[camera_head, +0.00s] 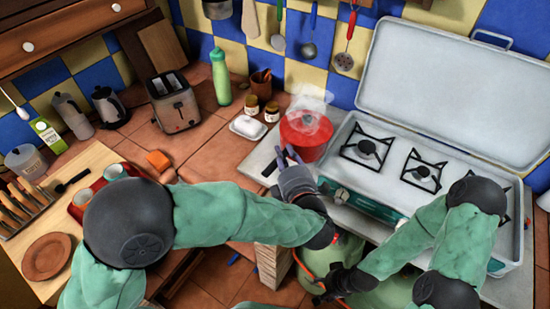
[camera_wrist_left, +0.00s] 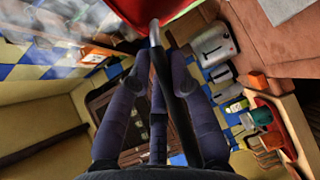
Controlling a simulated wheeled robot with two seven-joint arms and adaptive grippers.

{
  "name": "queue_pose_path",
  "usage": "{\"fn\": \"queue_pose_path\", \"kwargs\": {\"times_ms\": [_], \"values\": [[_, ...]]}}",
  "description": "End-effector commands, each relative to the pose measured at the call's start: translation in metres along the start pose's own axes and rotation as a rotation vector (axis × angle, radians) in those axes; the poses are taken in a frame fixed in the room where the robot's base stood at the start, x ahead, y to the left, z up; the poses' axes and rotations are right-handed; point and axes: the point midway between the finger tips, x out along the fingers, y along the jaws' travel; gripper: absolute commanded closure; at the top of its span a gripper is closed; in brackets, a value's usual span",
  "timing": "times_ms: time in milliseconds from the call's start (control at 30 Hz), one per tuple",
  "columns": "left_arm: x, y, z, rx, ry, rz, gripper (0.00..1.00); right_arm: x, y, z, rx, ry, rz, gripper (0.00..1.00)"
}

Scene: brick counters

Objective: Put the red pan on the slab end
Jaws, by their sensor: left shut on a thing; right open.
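My left gripper (camera_head: 288,158) is shut on the pan's handle, at the pan's near left side.
The stove's raised lid (camera_head: 455,90) stands behind its burners. A white butter dish (camera_head: 248,127), small jars (camera_head: 251,104) and a green bottle (camera_head: 221,78) stand left of the pan. Utensils (camera_head: 310,45) hang above.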

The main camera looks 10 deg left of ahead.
Motion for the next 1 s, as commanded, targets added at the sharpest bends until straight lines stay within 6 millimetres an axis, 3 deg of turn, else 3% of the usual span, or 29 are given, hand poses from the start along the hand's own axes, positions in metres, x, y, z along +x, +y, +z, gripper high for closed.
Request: {"fn": "queue_pose_path", "kwargs": {"times_ms": [200, 400, 767, 1000], "values": [[0.044, -0.017, -0.007, -0.005, 0.006, 0.004, 1.0, 0.016, 0.006, -0.001, 0.0, 0.0, 0.0, 0.41], [0.069, -0.043, -0.008, -0.005, 0.002, 0.005, 1.0, 0.028, 0.01, -0.001, 0.0, 0.0, 0.0, 0.41], [0.087, -0.058, -0.009, -0.006, 0.0, 0.007, 1.0, 0.034, 0.012, -0.001, 0.0, 0.0, 0.0, 0.41], [0.095, -0.087, -0.008, -0.005, 0.0, 0.006, 1.0, 0.05, 0.018, -0.002, 0.0, 0.0, 0.0, 0.41]]}}
